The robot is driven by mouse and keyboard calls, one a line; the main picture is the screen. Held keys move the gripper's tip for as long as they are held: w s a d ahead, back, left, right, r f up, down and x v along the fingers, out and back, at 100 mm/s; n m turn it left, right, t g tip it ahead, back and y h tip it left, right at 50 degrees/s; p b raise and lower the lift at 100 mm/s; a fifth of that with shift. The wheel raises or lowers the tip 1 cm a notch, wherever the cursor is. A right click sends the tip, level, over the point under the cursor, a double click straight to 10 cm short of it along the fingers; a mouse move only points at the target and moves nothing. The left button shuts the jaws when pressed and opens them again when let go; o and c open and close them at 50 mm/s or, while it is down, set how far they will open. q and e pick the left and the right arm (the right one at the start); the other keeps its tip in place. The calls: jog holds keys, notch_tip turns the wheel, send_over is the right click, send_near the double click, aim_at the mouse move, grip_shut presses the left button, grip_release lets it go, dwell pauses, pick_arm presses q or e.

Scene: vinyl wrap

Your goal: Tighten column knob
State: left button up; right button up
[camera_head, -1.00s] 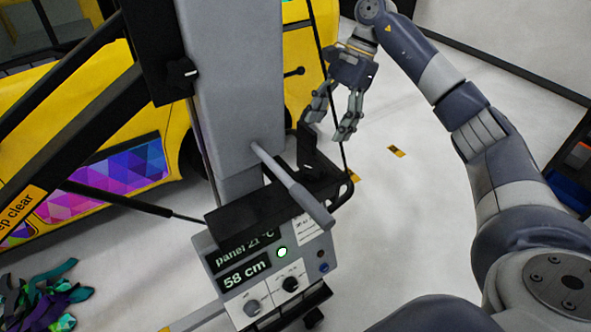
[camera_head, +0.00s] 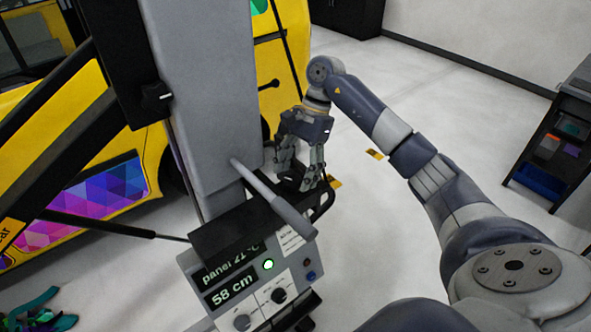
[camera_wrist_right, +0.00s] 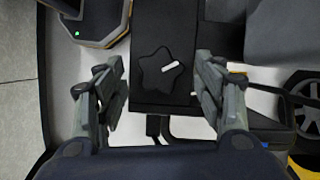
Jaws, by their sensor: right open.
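In the right wrist view a black star-shaped knob (camera_wrist_right: 165,72) with a white mark sits on a black block (camera_wrist_right: 158,28). My open right gripper (camera_head: 296,178) has one finger on each side of the knob in that view, with gaps and no contact visible. In the head view this gripper points down beside the grey column (camera_head: 200,90), over the dark bracket behind the handle. That view also shows a black knob with a white mark (camera_head: 156,97) on the column's left side; I cannot tell if it is the same knob. My left gripper is not in view.
A control box (camera_head: 245,285) shows "58 cm" and a lit green button, below a grey handle (camera_head: 275,200). A yellow vehicle (camera_head: 60,95) stands at the left. A shelf cart (camera_head: 545,150) stands at the right. The floor between is mostly clear.

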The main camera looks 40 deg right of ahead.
jog(key=shift+a+f, duration=0.15)
jog(key=shift+f, duration=0.2)
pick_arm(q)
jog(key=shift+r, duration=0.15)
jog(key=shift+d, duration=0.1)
pick_arm(e)
jog(key=c, duration=1.1)
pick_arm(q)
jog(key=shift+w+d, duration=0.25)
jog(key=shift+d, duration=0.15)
